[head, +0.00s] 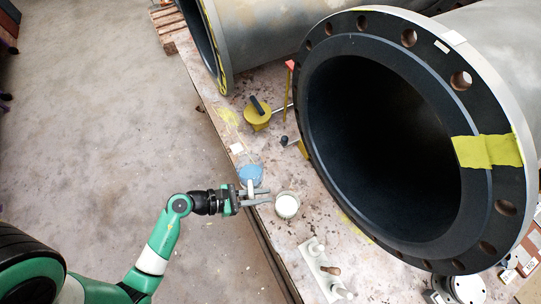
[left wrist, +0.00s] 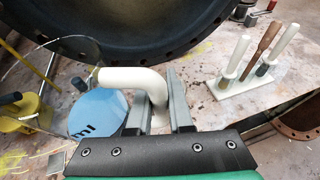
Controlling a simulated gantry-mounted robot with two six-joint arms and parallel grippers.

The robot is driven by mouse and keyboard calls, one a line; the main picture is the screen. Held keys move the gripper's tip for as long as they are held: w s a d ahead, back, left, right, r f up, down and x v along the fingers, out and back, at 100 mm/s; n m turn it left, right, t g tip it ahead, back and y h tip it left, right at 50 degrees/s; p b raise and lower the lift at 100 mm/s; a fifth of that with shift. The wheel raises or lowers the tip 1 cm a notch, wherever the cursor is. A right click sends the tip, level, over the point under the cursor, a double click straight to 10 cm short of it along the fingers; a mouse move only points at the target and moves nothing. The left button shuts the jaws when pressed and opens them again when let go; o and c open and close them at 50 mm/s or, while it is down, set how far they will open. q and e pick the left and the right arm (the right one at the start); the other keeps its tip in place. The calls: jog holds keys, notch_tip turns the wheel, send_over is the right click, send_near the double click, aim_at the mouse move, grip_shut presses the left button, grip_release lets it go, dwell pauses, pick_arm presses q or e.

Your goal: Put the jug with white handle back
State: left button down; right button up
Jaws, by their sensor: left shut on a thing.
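The jug (head: 250,173) shows as a blue patch just beyond my left gripper in the head view. In the left wrist view, its blue part (left wrist: 97,112) with dark "ml" lettering lies left of the fingers, below a faint clear round rim. Its bent white handle (left wrist: 130,77) passes down between the fingers. My left gripper (head: 262,195) is shut on this handle; its fingers also show in the left wrist view (left wrist: 158,105). Whether the jug touches the table cannot be told. My right gripper is not in view.
A cup with white contents (head: 287,206) stands close right of the left fingertips. A white rack (head: 325,268) with upright handles is nearer the front. A large black-lined pipe (head: 320,125) blocks the right. Yellow tools (head: 257,118) lie farther back on the table.

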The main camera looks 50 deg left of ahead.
pick_arm(q)
notch_tip(320, 180, down, 2)
jog(key=shift+s+f+b, duration=0.1)
jog(key=shift+f+b, duration=0.05)
jog(key=shift+b, duration=0.3)
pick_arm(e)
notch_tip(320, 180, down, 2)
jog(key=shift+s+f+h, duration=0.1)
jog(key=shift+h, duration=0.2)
pick_arm(q)
jog(key=w+a+f+b, duration=0.4)
jog(key=w+f+b, duration=0.4)
jog(key=w, duration=0.4)
jog(key=shift+w+a+f, duration=0.4)
jog(key=shift+f, duration=0.3)
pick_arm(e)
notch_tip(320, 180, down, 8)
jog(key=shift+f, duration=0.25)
pick_arm(q)
jog(key=f+b, duration=0.1)
jog(key=f, duration=0.1)
jog(key=f+b, duration=0.1)
jog(key=b, duration=0.1)
jog(key=shift+w+a+f+b, duration=0.1)
jog(key=shift+w+f+b, duration=0.1)
jog(key=shift+f+b, duration=0.15)
jog(key=shift+s+r, duration=0.1)
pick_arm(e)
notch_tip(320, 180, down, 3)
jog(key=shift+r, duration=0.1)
